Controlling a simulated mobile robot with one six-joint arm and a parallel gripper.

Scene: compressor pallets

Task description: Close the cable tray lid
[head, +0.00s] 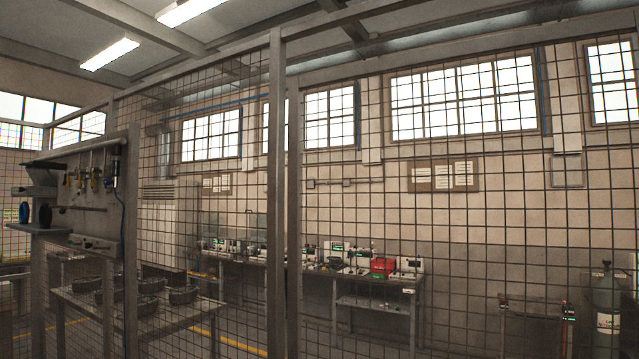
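I cannot make out a cable tray or its lid in the head view. My gripper is not in this view, so I cannot see where it is or whether it holds anything.
A wire mesh fence with a grey post (277,200) spans the view close in front. Behind it are a workbench (345,302) with instruments and a red box (382,267), a table (165,322) with dark round parts, and a gas cylinder (607,300). A tool panel (95,205) stands left.

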